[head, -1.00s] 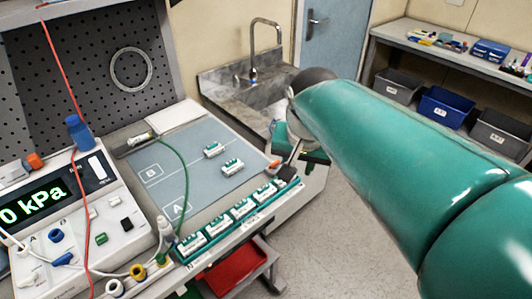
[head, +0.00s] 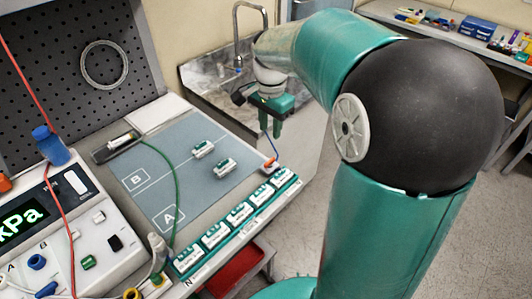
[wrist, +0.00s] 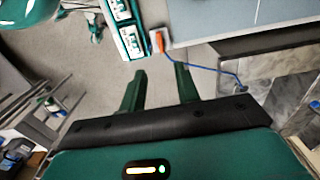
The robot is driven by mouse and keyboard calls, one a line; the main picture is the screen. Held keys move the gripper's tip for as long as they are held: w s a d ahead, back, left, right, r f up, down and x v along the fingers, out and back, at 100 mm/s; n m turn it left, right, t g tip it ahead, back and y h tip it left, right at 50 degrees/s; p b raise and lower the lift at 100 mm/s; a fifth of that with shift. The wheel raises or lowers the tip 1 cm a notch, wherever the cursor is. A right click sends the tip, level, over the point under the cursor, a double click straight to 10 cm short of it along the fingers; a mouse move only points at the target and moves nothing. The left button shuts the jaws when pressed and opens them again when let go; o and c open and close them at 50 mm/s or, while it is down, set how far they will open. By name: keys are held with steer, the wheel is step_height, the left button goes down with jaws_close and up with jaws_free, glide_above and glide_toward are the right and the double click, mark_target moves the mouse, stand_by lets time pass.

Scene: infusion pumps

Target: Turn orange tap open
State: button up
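The orange tap (head: 271,163) is a small lever on a white body at the right edge of the bench, by the end of the row of green-and-white modules. In the wrist view the orange tap (wrist: 158,41) is at top centre, with a blue tube running right from it. My gripper (head: 271,134) hangs fingers down, above and behind the tap beyond the bench edge. In the wrist view my gripper (wrist: 160,70) has its two green fingers apart and nothing between them. The tap lies ahead of the fingertips, not touched.
A row of green-and-white modules (head: 240,214) lines the bench's front edge. Two more modules (head: 225,168) sit on the grey mat (head: 160,185). A pressure box (head: 75,230) stands left, and a sink (head: 215,75) behind. Open floor lies right of the bench.

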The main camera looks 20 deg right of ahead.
mark_target(270, 161)
step_height(270, 161, down, 12)
steer(key=shift+f, duration=0.1)
stand_by(0.4)
jaws_close()
